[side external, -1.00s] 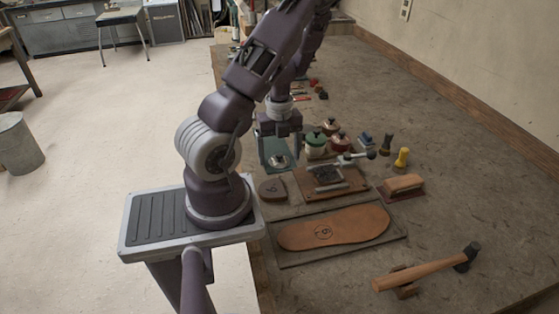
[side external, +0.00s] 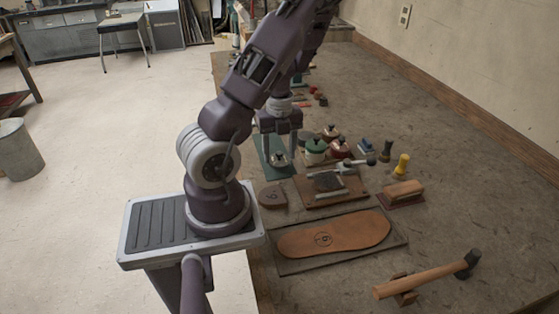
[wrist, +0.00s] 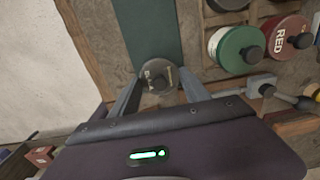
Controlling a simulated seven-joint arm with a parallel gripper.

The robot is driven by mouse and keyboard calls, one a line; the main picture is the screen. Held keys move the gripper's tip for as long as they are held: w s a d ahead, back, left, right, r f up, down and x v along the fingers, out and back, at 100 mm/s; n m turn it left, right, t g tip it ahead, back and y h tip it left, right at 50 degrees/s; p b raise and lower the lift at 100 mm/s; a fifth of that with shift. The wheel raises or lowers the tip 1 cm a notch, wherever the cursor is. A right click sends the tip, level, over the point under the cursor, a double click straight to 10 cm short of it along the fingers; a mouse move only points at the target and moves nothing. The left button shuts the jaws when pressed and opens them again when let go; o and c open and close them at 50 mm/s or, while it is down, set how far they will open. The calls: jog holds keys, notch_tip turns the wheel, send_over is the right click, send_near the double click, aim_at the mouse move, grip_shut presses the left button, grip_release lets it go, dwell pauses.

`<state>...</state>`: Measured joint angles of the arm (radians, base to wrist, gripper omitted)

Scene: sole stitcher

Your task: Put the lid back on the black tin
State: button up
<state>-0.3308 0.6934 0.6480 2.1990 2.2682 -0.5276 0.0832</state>
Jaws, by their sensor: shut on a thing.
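The lid (wrist: 158,78) is a dark grey disc with pale lettering and a small dark knob. It is between the two fingers of my gripper (wrist: 160,85), which are shut on it. In the side external view my gripper (side external: 278,152) and the lid (side external: 279,159) are over the green mat (side external: 284,170). I cannot tell exactly how high the lid is above the mat. The black tin (side external: 330,132) stands behind the green tin, to the right of my gripper. In the wrist view a dark tin (wrist: 228,4) is cut by the top edge.
The green tin (side external: 315,146) and red tin (side external: 340,148) stand close to the black one, both with knobbed lids. A board with a dark pad and metal tool (side external: 328,188) is in front.

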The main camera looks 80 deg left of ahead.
notch_tip(320, 180, up, 14)
send_over(307, 136)
notch_tip(307, 136, down, 7)
jog(key=shift+a+f, duration=0.1)
jog(key=shift+f, duration=3.1)
jog(key=shift+f, duration=0.2)
jog(key=o, duration=1.8)
jog(key=shift+r, duration=0.1)
